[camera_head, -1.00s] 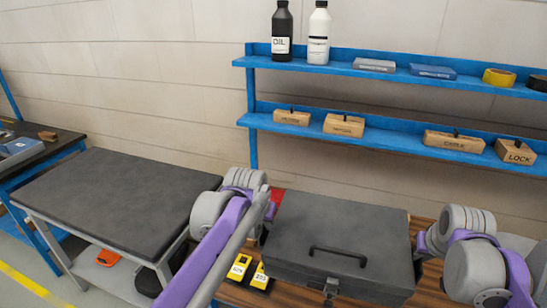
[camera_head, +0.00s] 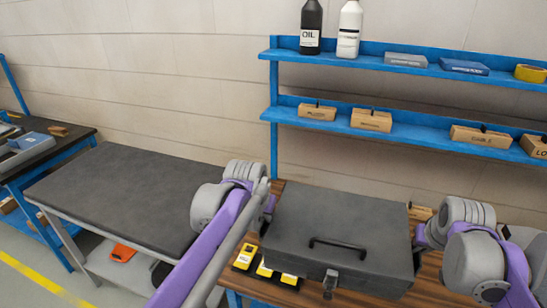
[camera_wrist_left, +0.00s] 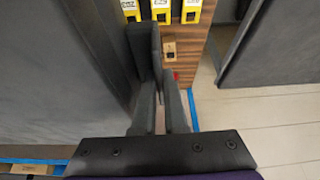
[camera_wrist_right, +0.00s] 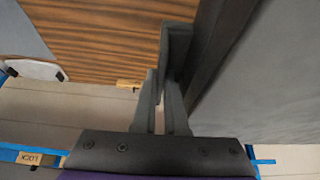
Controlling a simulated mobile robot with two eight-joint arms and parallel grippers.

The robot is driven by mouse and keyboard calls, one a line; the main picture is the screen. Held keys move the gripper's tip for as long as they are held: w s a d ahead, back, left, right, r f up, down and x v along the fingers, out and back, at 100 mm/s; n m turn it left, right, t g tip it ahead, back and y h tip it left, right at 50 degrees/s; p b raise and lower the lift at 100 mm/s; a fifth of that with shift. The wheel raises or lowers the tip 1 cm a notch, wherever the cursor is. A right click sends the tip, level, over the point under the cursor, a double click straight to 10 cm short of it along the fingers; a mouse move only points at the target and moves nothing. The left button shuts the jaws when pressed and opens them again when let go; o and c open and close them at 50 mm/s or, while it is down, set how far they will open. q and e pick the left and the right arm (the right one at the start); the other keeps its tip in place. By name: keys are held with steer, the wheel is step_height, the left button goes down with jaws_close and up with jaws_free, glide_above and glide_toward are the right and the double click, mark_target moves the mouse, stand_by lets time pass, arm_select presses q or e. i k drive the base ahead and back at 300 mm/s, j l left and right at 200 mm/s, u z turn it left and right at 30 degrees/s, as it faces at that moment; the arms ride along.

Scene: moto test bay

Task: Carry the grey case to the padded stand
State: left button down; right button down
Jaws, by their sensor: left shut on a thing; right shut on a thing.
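The grey case (camera_head: 325,228) is closed, with a dark handle on its lid and a latch in front. It is level above the wooden bench top; I cannot tell how much gap is under it. My left gripper (camera_head: 268,207) is shut on the case's left side; its fingers (camera_wrist_left: 157,65) pinch the case edge in the left wrist view. My right gripper (camera_head: 418,238) is shut on its right side, and its fingers (camera_wrist_right: 172,62) show against the case in the right wrist view. The padded stand (camera_head: 115,200), dark-topped with a grey frame, is left of the case, its top clear.
The wooden bench (camera_head: 428,275) carries several yellow labelled blocks (camera_head: 246,257) by the case's front left. A blue wall shelf (camera_head: 395,128) with bottles and boxes is behind. Another blue-framed bench (camera_head: 70,148) is far left. An orange item (camera_head: 123,253) lies on the stand's lower shelf.

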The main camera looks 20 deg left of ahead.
mark_target(104, 186)
steer(key=k+j, duration=0.1)
steer(key=j, duration=1.5)
steer(key=k+j, duration=0.15)
steer(key=j, duration=0.65)
steer(key=k+j, duration=0.1)
steer(key=j, duration=1.5)
steer(key=k+z, duration=0.05)
